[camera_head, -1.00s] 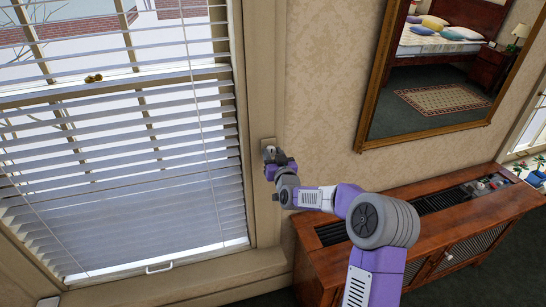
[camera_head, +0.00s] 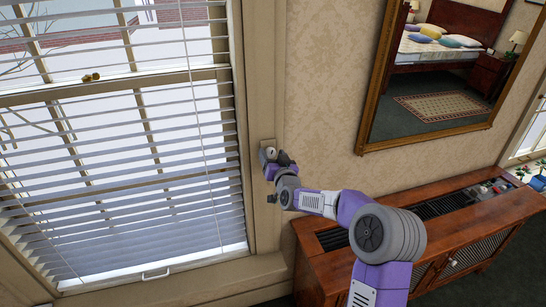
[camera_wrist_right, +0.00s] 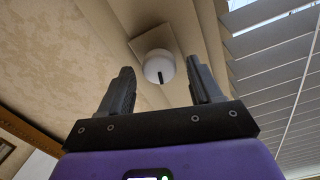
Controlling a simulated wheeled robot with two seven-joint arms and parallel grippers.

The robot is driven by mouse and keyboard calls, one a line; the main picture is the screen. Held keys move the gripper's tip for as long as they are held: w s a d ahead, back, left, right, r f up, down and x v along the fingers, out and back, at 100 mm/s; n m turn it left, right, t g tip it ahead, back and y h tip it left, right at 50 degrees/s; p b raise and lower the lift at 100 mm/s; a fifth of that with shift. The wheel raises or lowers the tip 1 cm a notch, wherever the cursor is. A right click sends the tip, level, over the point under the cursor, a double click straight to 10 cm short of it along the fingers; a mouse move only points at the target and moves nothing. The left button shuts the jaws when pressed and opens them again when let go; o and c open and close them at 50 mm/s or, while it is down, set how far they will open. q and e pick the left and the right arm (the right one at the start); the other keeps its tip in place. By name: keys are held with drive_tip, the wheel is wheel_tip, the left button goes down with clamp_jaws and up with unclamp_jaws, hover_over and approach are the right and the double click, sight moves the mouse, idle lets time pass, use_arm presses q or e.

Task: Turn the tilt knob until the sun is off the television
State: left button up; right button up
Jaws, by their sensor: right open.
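The tilt knob (camera_wrist_right: 159,68) is a round white knob with a dark mark on its face, on a beige plate on the window frame. In the right wrist view it lies between the open fingers of my right gripper (camera_wrist_right: 160,72), with a visible gap on each side. In the head view my right gripper (camera_head: 280,157) is at the knob (camera_head: 269,152), and partly hides it. The white blind (camera_head: 120,170) covers the window; its slats are partly open, with light gaps and the window bars showing between them. The television and my left gripper are not in view.
A wooden cabinet (camera_head: 310,265) with a dark grille top stands below my right arm against the wall. A gold-framed mirror (camera_head: 374,100) hangs above it, reflecting a bed. The window sill (camera_head: 215,280) runs below the blind. A blue plant pot (camera_head: 538,184) is at the far right.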

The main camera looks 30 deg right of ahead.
drive_tip(key=shift+s, duration=0.1)
drive_tip(key=v, duration=0.7)
drive_tip(key=shift+s, duration=0.2)
drive_tip(key=shift+f, duration=0.1)
